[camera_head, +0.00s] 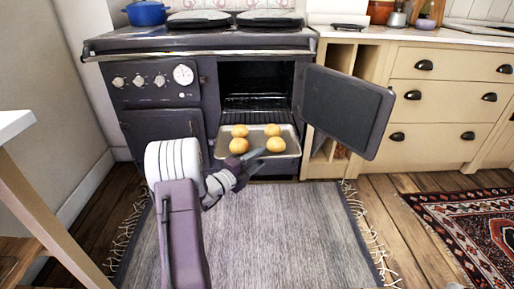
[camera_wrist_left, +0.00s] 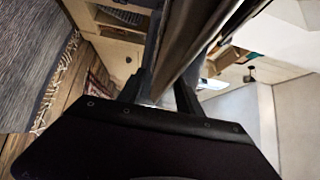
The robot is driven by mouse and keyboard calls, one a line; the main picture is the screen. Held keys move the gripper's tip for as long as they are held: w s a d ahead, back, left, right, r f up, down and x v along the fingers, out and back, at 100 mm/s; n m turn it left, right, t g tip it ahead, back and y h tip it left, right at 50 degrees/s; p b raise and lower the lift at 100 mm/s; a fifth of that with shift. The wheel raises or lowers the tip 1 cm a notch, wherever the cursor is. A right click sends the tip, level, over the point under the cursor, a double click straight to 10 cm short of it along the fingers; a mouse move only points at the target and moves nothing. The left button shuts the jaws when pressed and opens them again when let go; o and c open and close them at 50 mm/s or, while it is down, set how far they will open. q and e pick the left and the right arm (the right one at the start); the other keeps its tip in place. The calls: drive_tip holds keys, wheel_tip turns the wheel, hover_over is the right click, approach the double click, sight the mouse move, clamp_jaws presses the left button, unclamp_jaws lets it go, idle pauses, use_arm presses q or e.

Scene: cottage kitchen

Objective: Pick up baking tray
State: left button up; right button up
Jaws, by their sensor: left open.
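The baking tray (camera_head: 222,151) is a shallow metal tray with several round golden buns (camera_head: 272,130) on it. It sits level at the mouth of the open oven, jutting out at the front. My left gripper (camera_head: 256,156) is open at the tray's front edge, in front of the buns. In the left wrist view a long brownish edge, seemingly the tray's, runs between the two dark fingers (camera_wrist_left: 164,95). I cannot tell whether either finger touches it. My right gripper is not in view.
The oven door (camera_head: 345,107) stands open to the right of the tray. The dark range (camera_head: 150,85) holds a blue pot (camera_head: 146,13) on top. Cream drawers (camera_head: 440,100) stand right. A grey fringed rug (camera_head: 285,235) covers clear floor in front. A table edge (camera_head: 40,215) is at left.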

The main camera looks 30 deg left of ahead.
use_arm(q)
clamp_jaws()
idle(1.2)
drive_tip(key=shift+r, duration=0.1)
